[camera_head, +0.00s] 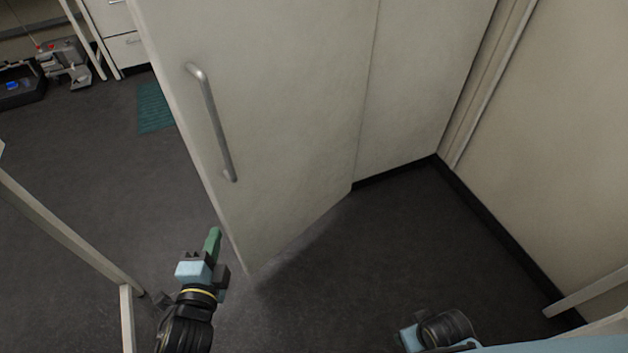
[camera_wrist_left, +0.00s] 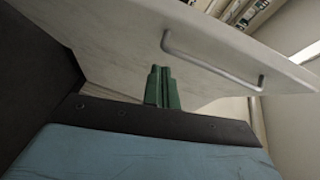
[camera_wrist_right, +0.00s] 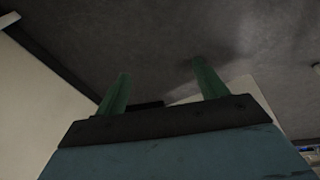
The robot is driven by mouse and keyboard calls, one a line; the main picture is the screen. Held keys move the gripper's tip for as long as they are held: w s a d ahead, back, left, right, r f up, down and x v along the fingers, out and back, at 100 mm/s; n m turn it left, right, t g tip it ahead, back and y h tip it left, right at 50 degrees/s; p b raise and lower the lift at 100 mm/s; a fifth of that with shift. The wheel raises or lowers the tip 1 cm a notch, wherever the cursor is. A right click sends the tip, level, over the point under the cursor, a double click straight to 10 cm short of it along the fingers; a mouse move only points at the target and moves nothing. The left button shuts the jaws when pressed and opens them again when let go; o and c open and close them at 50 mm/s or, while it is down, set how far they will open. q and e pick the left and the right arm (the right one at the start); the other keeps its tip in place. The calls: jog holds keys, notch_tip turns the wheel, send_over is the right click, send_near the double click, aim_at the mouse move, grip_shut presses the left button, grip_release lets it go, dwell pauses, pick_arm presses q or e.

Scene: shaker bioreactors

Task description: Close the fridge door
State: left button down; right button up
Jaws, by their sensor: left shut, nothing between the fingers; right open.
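The fridge door (camera_head: 275,120) is a tall pale panel that stands ajar, its lower edge slanting out over the dark floor. A grey bar handle (camera_head: 211,120) is near its left edge. The door (camera_wrist_left: 120,45) and handle (camera_wrist_left: 212,62) also show in the left wrist view. My left gripper (camera_head: 213,240), with green fingers shut and empty, is below the handle beside the door's lower left edge; I cannot tell if it touches. My right gripper (camera_wrist_right: 160,88) is open and empty over the floor; in the head view only its wrist shows at the bottom.
A pale wall (camera_head: 555,130) with a dark skirting stands at the right. A pale frame (camera_head: 70,230) is at the left. A teal mat (camera_head: 155,108) and lab equipment (camera_head: 62,62) are at the back left. The floor between the frame and door is clear.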

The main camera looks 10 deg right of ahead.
pick_arm(q)
notch_tip(320, 180, up, 3)
jog(key=m+t+b, duration=0.1)
jog(key=b, duration=0.2)
send_near(212, 165)
jog(key=w+d, duration=0.3)
jog(key=shift+w+a+f+b, duration=0.15)
jog(key=shift+w+a, duration=0.2)
jog(key=shift+w, duration=0.1)
jog(key=shift+w+a+f+b, duration=0.15)
jog(key=shift+w+a, duration=0.2)
jog(key=shift+w, duration=0.15)
jog(key=shift+w+a, duration=0.35)
jog(key=shift+w, duration=0.1)
pick_arm(e)
jog(key=w+a+r, duration=0.2)
jog(key=a+r, duration=0.1)
jog(key=r, duration=0.4)
jog(key=shift+r+t, duration=0.2)
jog(key=shift+t, duration=0.1)
